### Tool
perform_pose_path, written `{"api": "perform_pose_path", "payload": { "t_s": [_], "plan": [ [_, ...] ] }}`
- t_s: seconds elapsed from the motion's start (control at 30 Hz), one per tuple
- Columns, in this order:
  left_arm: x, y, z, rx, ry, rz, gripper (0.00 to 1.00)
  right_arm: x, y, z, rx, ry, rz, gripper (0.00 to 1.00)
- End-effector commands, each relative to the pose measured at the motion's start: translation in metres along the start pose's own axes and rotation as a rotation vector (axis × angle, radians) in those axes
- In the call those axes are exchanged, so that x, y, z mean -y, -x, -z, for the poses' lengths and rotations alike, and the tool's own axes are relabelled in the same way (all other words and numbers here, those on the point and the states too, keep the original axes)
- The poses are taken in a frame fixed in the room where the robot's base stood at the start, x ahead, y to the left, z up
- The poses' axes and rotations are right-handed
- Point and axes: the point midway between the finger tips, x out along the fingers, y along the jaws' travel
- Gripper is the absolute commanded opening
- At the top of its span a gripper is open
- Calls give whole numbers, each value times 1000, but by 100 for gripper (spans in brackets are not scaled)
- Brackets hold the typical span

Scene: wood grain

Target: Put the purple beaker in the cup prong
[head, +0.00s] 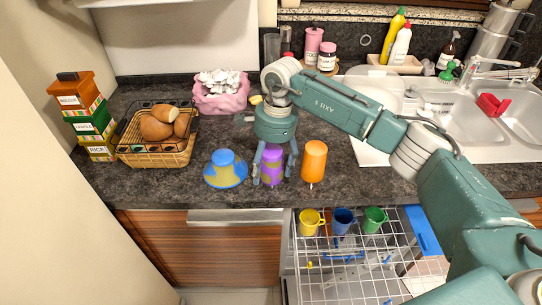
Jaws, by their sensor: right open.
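The gripper partly hides the beaker's top. Below the counter, a pulled-out wire dish rack (345,270) has several prongs. Yellow (310,222), blue (344,220) and green (375,219) cups sit along its back row. I cannot tell which prong is the cup prong. My left gripper is not in view.
The blue and yellow hat-shaped item (226,169) stands close left of the beaker, the orange cup (314,161) close right. A bread basket (157,150) and pink bag (221,97) are farther left. The sink (462,118) is right. The rack's middle looks mostly clear.

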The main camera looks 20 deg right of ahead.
Motion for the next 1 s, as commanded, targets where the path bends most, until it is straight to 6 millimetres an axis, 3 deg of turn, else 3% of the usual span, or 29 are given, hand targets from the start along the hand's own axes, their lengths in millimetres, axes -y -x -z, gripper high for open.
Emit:
{"api": "perform_pose_path", "payload": {
  "t_s": [0.3,0.53,0.57,1.0],
  "plan": [
    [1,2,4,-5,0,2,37,0,-8,0,-1,1,1,72],
    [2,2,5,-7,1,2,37,0,-8,0,-1,1,1,26],
    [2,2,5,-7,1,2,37,0,-8,0,-1,1,1,24],
    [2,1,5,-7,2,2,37,0,-4,0,0,1,2,24]
  ]
}}
